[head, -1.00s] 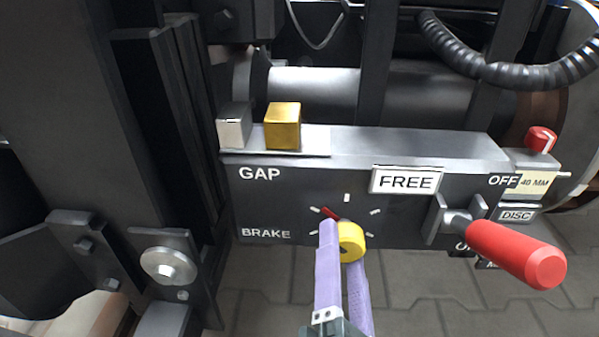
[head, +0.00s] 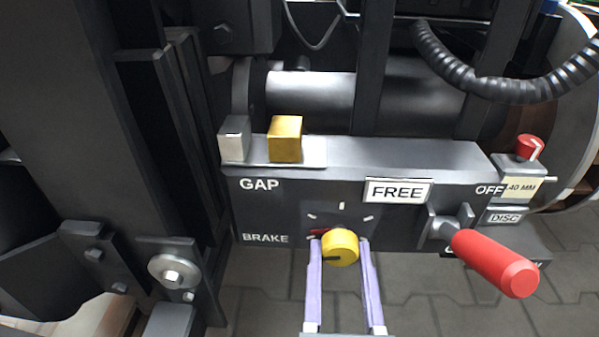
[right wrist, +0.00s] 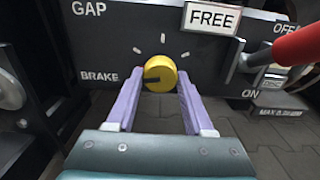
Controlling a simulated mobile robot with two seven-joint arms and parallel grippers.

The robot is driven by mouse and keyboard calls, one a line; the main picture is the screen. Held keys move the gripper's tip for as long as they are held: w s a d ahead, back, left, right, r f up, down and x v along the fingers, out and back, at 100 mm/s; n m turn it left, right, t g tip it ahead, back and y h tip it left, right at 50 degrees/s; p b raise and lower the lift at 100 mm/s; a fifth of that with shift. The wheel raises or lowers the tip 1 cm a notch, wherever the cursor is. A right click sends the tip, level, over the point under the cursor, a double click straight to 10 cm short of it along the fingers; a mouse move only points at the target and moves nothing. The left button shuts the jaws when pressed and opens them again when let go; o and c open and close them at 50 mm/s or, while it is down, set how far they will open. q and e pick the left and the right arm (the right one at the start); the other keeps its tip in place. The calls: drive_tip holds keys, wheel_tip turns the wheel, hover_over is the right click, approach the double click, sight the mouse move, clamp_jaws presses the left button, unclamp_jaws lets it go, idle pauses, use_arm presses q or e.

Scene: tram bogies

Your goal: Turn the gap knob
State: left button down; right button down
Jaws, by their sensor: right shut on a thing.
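The round yellow gap knob (head: 340,247) is on the lower front of the dark panel, beside the word BRAKE. A dark slot on its face points left, and a red mark shows at its upper left. In the right wrist view the knob (right wrist: 160,73) is between the fingertips. My right gripper (head: 339,243) comes from below and is shut on the knob, with one purple finger at its left and one at its right. White tick marks (head: 341,206) show above it. My left gripper is not in view.
A red lever handle (head: 494,263) sticks out to the right of the knob, near the FREE plate (head: 397,191). A silver block (head: 234,139) and a brass block (head: 285,139) stand on the panel's top. A small red knob (head: 530,147) is at the far right.

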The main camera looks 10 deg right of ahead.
drive_tip(key=shift+r+n+p, duration=0.1)
drive_tip(key=shift+n+p, duration=0.25)
drive_tip(key=shift+n, duration=1.65)
drive_tip(key=shift+c, duration=1.5)
unclamp_jaws()
drive_tip(key=shift+s, duration=0.1)
drive_tip(key=shift+s+a, duration=0.1)
drive_tip(key=shift+s, duration=0.25)
drive_tip(key=p+v, duration=0.1)
drive_tip(key=v, duration=0.7)
drive_tip(key=shift+s+a, duration=0.15)
drive_tip(key=shift+s, duration=0.4)
